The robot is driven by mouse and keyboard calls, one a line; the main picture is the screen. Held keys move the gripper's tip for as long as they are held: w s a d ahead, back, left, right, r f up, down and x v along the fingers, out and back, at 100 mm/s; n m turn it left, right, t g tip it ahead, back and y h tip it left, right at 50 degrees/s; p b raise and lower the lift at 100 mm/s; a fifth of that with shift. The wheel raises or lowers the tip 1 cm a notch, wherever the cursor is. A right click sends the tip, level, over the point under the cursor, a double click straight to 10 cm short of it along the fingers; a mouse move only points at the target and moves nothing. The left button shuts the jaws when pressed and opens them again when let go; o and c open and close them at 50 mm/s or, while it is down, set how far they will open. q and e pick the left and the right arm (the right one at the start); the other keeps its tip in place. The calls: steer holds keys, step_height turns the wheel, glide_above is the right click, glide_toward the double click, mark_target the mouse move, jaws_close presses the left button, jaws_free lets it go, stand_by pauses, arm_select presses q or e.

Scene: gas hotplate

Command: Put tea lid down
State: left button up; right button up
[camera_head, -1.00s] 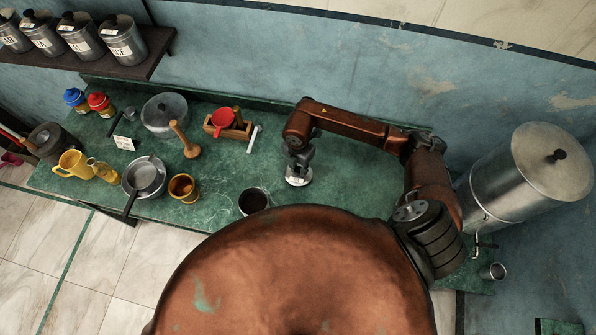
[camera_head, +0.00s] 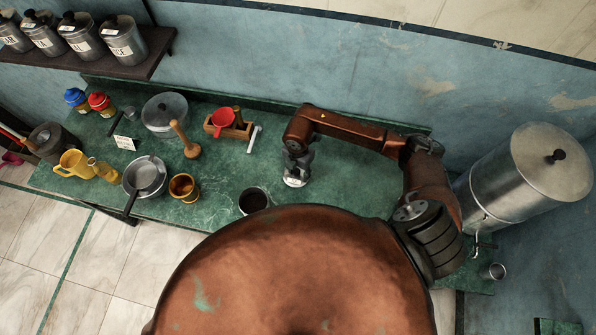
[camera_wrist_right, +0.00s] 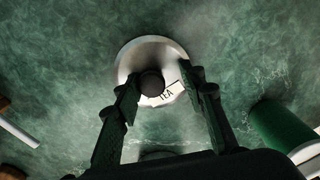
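The tea lid (camera_wrist_right: 137,61) is a round, pale metal disc with a black knob and a "TEA" label. In the right wrist view, the knob sits between the fingers of my right gripper (camera_wrist_right: 164,84). The fingers are spread wider than the knob, with a clear gap on the right side. In the head view, the lid (camera_head: 294,182) is directly below my right gripper (camera_head: 296,170), low over the green counter (camera_head: 335,185). It looks flat on the counter, but the contact edge is hard to make out. My left gripper is not in view.
A metal cup of dark liquid (camera_head: 253,200) stands left of the lid. A wooden box (camera_head: 236,131) with a red item is behind it. Labelled canisters (camera_head: 122,40) stand on the shelf; a large metal urn (camera_head: 520,180) is at the right. The counter right of the lid is clear.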

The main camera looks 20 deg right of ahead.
mark_target(298, 172)
step_height(298, 172, up, 12)
steer(key=shift+r+b, duration=0.15)
steer(key=shift+b, duration=0.2)
stand_by(0.6)
